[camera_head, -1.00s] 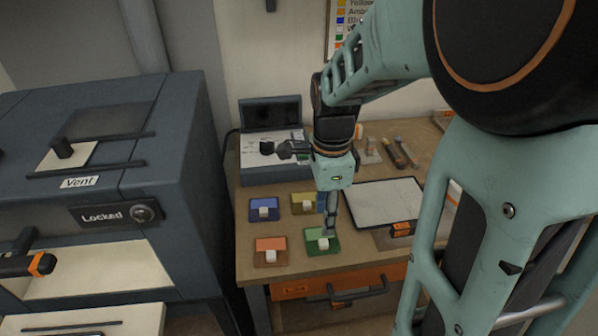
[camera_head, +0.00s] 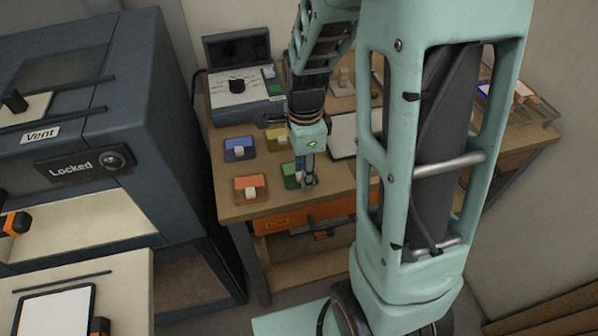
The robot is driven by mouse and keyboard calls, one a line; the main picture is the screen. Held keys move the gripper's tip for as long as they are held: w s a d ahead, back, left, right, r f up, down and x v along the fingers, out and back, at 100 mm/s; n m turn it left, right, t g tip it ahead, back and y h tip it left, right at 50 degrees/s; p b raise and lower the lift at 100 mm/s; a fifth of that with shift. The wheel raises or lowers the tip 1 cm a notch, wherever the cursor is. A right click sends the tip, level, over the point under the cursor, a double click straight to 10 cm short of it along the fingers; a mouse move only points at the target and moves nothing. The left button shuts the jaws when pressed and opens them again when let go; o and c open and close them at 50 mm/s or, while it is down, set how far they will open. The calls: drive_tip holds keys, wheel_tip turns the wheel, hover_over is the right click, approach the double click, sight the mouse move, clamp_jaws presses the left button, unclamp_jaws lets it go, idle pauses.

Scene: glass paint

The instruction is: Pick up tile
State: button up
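My gripper (camera_head: 305,184) points down at the right side of the green tile, near the bench's front edge. It partly hides that tile. The fingers are small and overlap the tile, so I cannot tell whether they touch or hold anything.
A dark kiln-like cabinet (camera_head: 170,120) marked "Vent" and "Locked" stands at the left. A grey device (camera_head: 235,97) sits at the bench's back. A framed white panel (camera_head: 343,137) lies right of my gripper. An orange drawer (camera_head: 285,220) is below.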

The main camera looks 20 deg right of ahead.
clamp_jaws()
drive_tip(key=shift+r, duration=0.1)
drive_tip(key=shift+r+p, duration=0.85)
drive_tip(key=shift+r, duration=0.05)
drive_tip(key=s+d+r+p, duration=0.3)
drive_tip(key=s+r+p, duration=0.1)
drive_tip(key=s+r, duration=0.2)
drive_tip(key=s+d+r+p, duration=0.4)
drive_tip(key=s+r+p, duration=0.1)
drive_tip(key=r, duration=0.3)
drive_tip(key=shift+s+d, duration=0.3)
drive_tip(key=shift+s, duration=0.05)
